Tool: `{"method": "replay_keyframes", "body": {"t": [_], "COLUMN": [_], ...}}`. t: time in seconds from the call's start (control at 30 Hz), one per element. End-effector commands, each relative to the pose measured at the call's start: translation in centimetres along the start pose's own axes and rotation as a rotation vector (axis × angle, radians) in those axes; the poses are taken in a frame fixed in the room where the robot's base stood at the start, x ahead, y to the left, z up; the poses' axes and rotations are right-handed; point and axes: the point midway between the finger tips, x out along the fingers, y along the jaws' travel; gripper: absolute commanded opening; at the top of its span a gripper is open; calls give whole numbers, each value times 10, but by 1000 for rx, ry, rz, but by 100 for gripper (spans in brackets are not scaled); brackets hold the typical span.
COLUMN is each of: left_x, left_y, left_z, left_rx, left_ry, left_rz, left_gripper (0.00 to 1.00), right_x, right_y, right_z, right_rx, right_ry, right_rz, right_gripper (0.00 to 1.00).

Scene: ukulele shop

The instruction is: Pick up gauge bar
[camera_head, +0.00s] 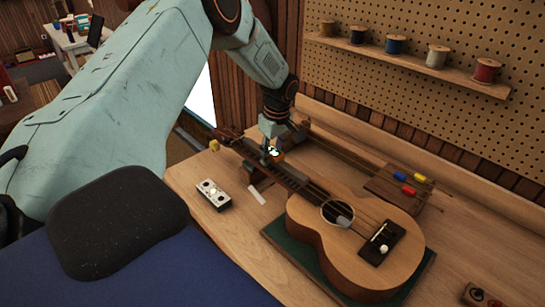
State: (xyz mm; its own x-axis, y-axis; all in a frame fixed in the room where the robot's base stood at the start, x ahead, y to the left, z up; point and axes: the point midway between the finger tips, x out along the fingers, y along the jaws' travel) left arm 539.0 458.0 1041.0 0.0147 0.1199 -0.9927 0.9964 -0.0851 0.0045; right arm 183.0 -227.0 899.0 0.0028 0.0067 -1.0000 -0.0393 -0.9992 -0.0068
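A small pale flat bar (257,194), which looks like the gauge bar, lies on the wooden bench beside the ukulele's neck. The ukulele (365,249) lies strings up on a dark green mat (291,251), its neck pointing to the upper left. My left gripper (271,154) points down over the neck near the headstock, behind and above the pale bar and apart from it. Its fingers are small and overlap the dark neck, so I cannot tell whether they are open or shut. My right gripper is out of view.
A white box with dark knobs (213,194) sits left of the pale bar. A wooden block with red, blue and yellow pieces (398,190) lies behind the ukulele. A shelf (410,64) of thread spools is on the pegboard wall. The bench front is mostly clear.

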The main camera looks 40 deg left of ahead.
Motion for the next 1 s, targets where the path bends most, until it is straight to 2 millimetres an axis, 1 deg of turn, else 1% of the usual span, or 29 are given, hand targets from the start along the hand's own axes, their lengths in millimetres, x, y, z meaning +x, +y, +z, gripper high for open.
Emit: {"method": "replay_keyframes", "body": {"t": [0.1,0.57,0.87,0.97,1.0], "left_x": [0,0,-1,-7,-12], "left_y": [1,1,2,2,2], "left_z": [0,0,0,-1,-2], "left_rx": [1,0,0,0,-1], "left_ry": [0,0,0,0,0], "left_rz": [-1,-2,0,1,3], "left_gripper": [40,1,0,0,0], "right_x": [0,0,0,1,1], "right_y": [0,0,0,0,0], "right_z": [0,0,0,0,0], "right_rx": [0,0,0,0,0], "right_ry": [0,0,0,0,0], "right_rz": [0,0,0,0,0], "right_gripper": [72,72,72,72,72]}}
